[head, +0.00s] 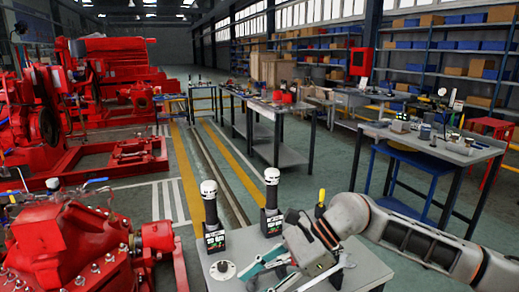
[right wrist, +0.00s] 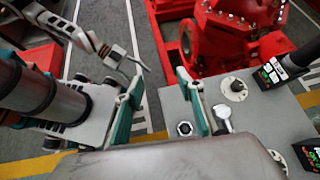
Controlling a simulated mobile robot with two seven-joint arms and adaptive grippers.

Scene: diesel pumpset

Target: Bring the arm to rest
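My right arm (head: 400,238) comes in from the right in the head view and reaches low over the near table (head: 225,242). Its gripper (head: 264,273) is over the near part of the table. In the right wrist view, the two teal-padded fingers of my right gripper (right wrist: 158,108) stand apart with nothing held between them. The table edge and floor show behind the gap. My left gripper is out of the head view. A jointed grey gripper at the upper left of the right wrist view appears to be my left gripper (right wrist: 122,60); its opening is unclear.
Two black devices with white caps, one left (head: 212,215) and one right (head: 271,195), stand upright on the near table. A round flange (head: 222,269) lies in front. A red pump (head: 70,245) is at left. A workbench (head: 430,145) stands at right.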

